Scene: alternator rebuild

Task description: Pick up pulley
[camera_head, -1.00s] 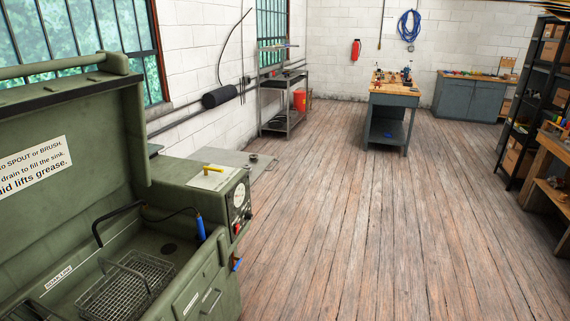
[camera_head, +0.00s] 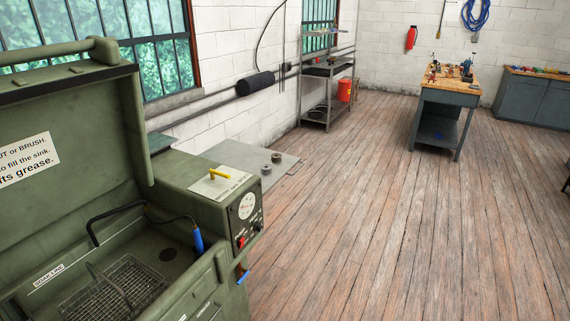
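Two small grey round parts sit on the flat grey surface (camera_head: 225,156) behind the parts washer: a nearer one (camera_head: 266,170) and a farther one (camera_head: 276,158). Either could be the pulley, but they are too small to tell. Neither of my grippers is in view.
The green parts washer (camera_head: 140,215) stands open at the left, with a wire basket (camera_head: 115,290) in its sink. A workbench (camera_head: 450,97) with small items stands at the back right, and a metal shelf (camera_head: 327,69) by the wall. The wooden floor (camera_head: 400,220) between is clear.

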